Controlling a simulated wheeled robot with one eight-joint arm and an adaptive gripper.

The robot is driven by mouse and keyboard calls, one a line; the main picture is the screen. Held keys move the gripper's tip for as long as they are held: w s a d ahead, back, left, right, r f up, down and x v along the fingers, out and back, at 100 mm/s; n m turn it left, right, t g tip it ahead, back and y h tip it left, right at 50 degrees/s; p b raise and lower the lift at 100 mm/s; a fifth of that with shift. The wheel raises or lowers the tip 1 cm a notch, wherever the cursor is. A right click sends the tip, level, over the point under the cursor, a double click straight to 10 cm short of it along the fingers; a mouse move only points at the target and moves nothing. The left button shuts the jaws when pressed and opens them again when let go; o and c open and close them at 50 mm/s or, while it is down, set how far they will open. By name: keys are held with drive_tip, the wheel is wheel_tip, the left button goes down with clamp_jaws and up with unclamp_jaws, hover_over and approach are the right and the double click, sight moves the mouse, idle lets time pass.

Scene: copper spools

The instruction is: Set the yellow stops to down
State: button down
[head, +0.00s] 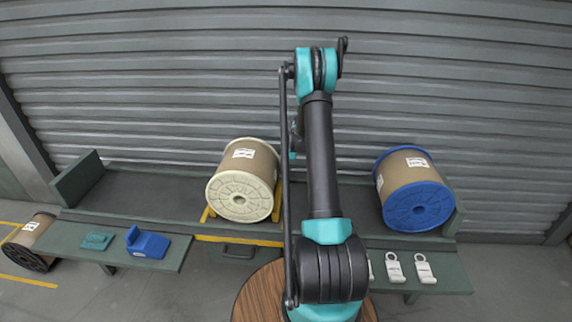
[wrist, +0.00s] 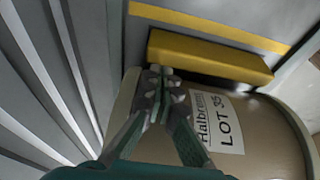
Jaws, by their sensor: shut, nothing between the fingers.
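In the wrist view my gripper (wrist: 163,75) is shut and empty, its fingertips close to the near-left end of a yellow stop bar (wrist: 212,57). I cannot tell whether they touch. The bar lies beside a brown-wound spool (wrist: 265,130) with a "LOT 35" label. In the head view the cream-flanged spool (head: 240,195) stands on the rack, with yellow stop parts (head: 207,215) showing at its lower left and more yellow at its right, partly behind my arm. My gripper is hidden behind my arm there. Whether the stops are up or down is unclear.
A blue-flanged spool (head: 418,205) stands at right on the rack. Blue (head: 147,243) and teal (head: 97,240) blocks lie on the left shelf; white tags (head: 425,268) lie on the right one. Another spool (head: 30,242) is on the floor. A grey shutter (head: 150,80) closes the back.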

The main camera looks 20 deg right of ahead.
sight(281, 182)
drive_tip(key=shift+f, duration=1.75)
drive_tip(key=shift+f, duration=0.1)
